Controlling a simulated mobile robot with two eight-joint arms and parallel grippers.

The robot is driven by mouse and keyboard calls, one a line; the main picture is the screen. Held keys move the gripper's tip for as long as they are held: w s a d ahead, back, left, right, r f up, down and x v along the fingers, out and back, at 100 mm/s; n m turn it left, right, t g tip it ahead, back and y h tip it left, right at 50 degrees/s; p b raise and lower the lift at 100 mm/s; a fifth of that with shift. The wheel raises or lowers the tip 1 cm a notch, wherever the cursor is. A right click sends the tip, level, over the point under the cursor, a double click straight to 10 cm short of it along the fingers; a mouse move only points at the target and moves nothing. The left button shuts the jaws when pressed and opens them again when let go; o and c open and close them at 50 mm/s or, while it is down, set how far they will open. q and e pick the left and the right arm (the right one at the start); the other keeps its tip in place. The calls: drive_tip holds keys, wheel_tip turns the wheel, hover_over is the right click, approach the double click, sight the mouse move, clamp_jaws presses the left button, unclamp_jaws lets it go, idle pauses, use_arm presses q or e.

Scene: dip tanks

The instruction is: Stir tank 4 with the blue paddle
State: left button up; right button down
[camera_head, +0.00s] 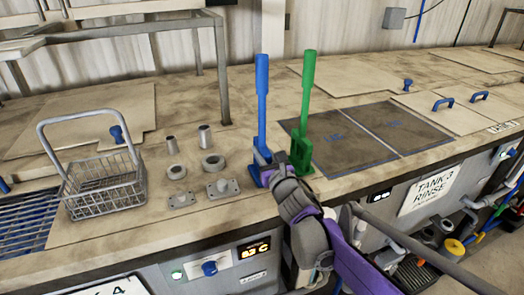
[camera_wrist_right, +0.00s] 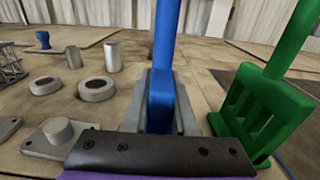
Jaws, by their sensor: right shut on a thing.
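The blue paddle (camera_head: 262,100) stands upright on the counter, with its handle pointing up. My right gripper (camera_head: 268,172) is shut on its lower part. In the right wrist view the blue paddle (camera_wrist_right: 163,100) sits between the two grey fingers (camera_wrist_right: 160,105). Its lowest end is hidden by the gripper. A sign ending in 4 (camera_head: 115,290) is partly cut off at the bottom left, on the tank front. Above it, a pale lid (camera_head: 85,118) with a blue knob lies on the counter behind the wire basket. My left gripper is out of view.
A green paddle (camera_head: 307,95) stands upright close to the right of the blue one. A wire basket (camera_head: 105,185), metal rings and cylinders (camera_head: 204,136) stand to the left. Dark panels (camera_head: 365,135) lie to the right, above the TANK 3 RINSE sign (camera_head: 431,190).

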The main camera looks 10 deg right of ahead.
drive_tip(key=c, duration=0.7)
unclamp_jaws()
drive_tip(key=shift+f+b, duration=0.2)
drive_tip(key=shift+b, duration=0.2)
drive_tip(key=s, duration=0.3)
drive_tip(key=s+d, duration=0.1)
drive_tip(key=s, duration=0.6)
drive_tip(key=shift+s+d+f, duration=0.15)
drive_tip(key=shift+s+f, duration=0.05)
drive_tip(key=shift+s, duration=0.15)
